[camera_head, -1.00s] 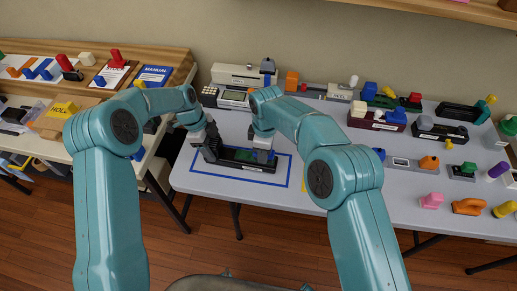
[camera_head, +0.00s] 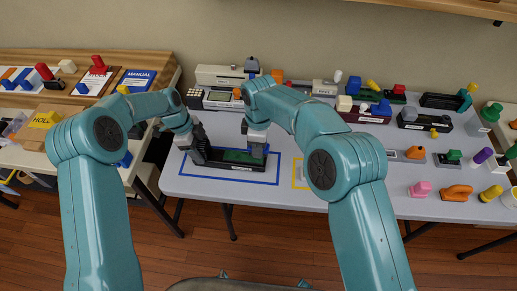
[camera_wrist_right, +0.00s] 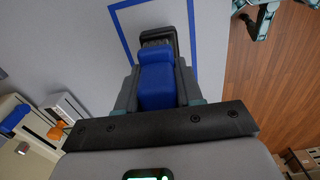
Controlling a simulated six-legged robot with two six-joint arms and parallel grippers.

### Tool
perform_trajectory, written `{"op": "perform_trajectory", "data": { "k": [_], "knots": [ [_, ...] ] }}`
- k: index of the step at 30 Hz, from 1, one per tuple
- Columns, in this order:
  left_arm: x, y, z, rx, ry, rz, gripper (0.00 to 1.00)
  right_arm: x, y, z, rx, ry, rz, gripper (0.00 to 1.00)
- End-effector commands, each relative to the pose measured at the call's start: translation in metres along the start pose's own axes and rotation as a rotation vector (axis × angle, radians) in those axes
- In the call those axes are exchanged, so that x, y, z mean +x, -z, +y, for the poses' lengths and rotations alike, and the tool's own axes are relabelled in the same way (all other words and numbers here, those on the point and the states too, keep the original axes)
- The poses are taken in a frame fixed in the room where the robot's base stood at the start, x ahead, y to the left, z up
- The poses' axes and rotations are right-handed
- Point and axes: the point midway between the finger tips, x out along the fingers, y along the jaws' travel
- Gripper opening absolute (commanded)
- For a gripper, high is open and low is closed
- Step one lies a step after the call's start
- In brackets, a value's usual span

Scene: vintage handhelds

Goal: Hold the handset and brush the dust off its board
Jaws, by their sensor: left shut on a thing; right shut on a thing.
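The handset (camera_head: 234,165) is a long dark body with a green board (camera_head: 236,156) showing in its open top. It lies in the blue outlined rectangle on the grey table in the head view. My left gripper (camera_head: 197,153) is shut on the handset's left end. My right gripper (camera_head: 257,142) is over the right end, shut on a blue block-like handle (camera_head: 258,151), which looks like the brush. The blue handle fills the jaws in the right wrist view (camera_wrist_right: 156,82). A dark end shows beyond it there. Bristle contact and any dust cannot be made out.
A yellow outline (camera_head: 296,174) lies just right of the blue one, partly behind my right arm. Handhelds and coloured blocks crowd the table's back and right, including an orange block (camera_head: 457,192) and a pink one (camera_head: 420,189). A wooden-topped table (camera_head: 165,85) stands at left.

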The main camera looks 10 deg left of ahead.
Motion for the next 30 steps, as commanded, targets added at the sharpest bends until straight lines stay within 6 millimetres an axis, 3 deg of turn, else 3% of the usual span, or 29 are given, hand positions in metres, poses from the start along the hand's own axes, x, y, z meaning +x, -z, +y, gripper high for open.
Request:
{"op": "perform_trajectory", "data": {
  "k": [16, 30],
  "knots": [
    [0.001, -0.001, 0.0, 0.0, -0.001, -0.001, 0.0, -0.061, 0.001, 0.001, 0.001, -0.004, 0.002, 0.0],
    [0.001, -0.001, 0.0, 0.0, -0.001, -0.001, 0.0, -0.068, 0.001, 0.0, 0.0, -0.003, 0.002, 0.0]
  ]
}}
